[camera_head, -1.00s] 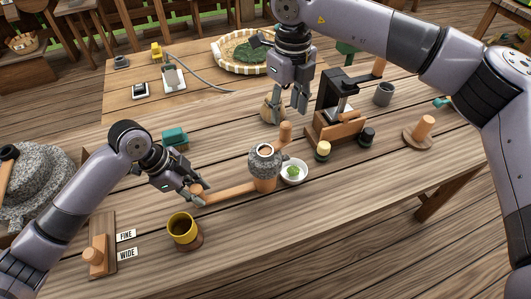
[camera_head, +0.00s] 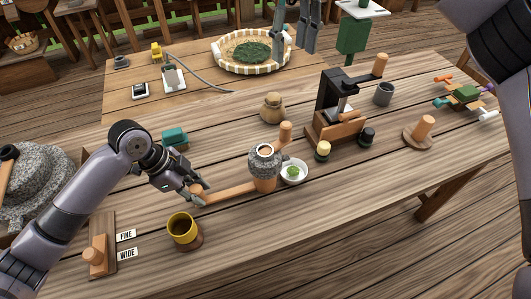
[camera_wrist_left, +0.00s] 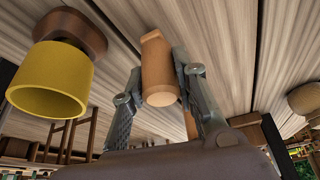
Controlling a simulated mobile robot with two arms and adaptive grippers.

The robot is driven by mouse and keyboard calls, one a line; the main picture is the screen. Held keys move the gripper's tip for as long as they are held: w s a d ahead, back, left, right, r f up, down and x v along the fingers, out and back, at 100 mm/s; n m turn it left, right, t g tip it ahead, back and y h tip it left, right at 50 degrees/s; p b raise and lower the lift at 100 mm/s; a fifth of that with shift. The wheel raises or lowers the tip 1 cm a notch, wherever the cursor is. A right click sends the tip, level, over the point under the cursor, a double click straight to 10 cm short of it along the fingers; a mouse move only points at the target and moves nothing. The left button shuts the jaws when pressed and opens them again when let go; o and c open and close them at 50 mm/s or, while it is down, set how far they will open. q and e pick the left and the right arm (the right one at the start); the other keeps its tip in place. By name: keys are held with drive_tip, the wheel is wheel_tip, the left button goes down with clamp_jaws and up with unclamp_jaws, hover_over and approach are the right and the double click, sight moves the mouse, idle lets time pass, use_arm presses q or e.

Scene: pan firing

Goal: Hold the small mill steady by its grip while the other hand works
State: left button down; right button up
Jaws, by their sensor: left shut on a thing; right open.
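The small mill (camera_head: 264,165) stands upright on the table, with a grey stone top over a wooden body. Its long wooden grip (camera_head: 232,193) reaches left, and a wooden knob (camera_head: 285,133) rises from its top right. My left gripper (camera_head: 199,194) is shut on the end of the grip. The left wrist view shows the grip (camera_wrist_left: 157,72) between the two fingers. My right gripper (camera_head: 296,52) is open and empty, raised at the top of the head view, well apart from the mill. Its upper part is cut off.
A small white bowl (camera_head: 294,180) with green contents sits close right of the mill. A yellow cup (camera_head: 182,228) stands in front of the left gripper. A round basket (camera_head: 221,63) lies at the back.

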wheel_tip(320, 180, up, 12)
idle(0.6)
use_arm(q)
drive_tip(key=c, duration=1.2)
unclamp_jaws()
